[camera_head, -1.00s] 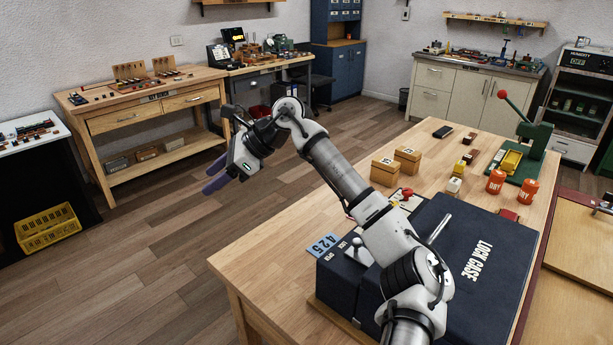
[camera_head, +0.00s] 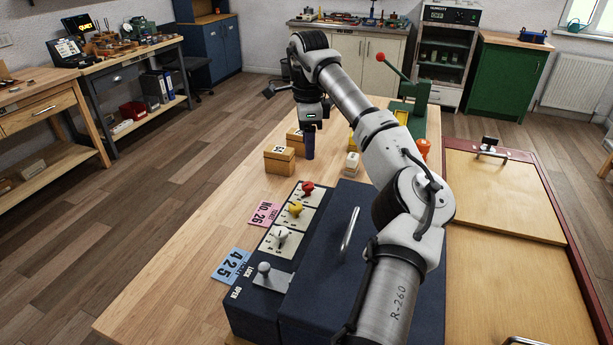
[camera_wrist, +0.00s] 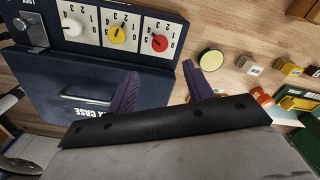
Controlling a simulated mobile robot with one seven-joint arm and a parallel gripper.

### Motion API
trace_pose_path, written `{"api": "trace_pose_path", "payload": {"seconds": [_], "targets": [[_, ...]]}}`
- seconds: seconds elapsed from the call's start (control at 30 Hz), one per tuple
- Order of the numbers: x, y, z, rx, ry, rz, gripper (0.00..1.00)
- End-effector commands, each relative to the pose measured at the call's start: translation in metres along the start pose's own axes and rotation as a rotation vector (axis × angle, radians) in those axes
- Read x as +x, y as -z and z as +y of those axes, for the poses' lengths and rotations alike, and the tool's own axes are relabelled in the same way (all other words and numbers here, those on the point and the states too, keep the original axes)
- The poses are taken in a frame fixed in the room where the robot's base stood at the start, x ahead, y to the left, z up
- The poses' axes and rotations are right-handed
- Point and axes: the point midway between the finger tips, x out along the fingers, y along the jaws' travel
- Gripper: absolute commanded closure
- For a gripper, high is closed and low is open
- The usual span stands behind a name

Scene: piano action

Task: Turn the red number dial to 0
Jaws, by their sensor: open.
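The red number dial (camera_head: 307,188) is the far one in a row of three on the pale panel of the dark blue lock case (camera_head: 340,225). It also shows in the wrist view (camera_wrist: 159,43), with digits around it; its setting is too small to read surely. The yellow dial (camera_head: 295,209) and white dial (camera_head: 282,234) are nearer. My gripper (camera_head: 309,146) points down, beyond and above the red dial, apart from it. In the wrist view its purple fingers (camera_wrist: 163,82) are spread and empty, with the red dial ahead of the gap.
A grey lever (camera_head: 264,270) and a metal handle (camera_head: 349,234) stand up from the case. A blue card (camera_head: 231,266) and pink card (camera_head: 265,213) lie left of it.

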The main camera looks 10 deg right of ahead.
Motion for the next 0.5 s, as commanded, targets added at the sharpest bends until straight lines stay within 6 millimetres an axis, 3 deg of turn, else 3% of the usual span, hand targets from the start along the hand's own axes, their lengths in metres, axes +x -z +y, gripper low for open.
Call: {"api": "trace_pose_path", "payload": {"seconds": [0.3, 0.5], "targets": [[0.066, -0.001, 0.001, -0.001, -0.004, -0.004, 0.49], [0.098, -0.001, 0.0, 0.0, -0.002, -0.004, 0.49]]}}
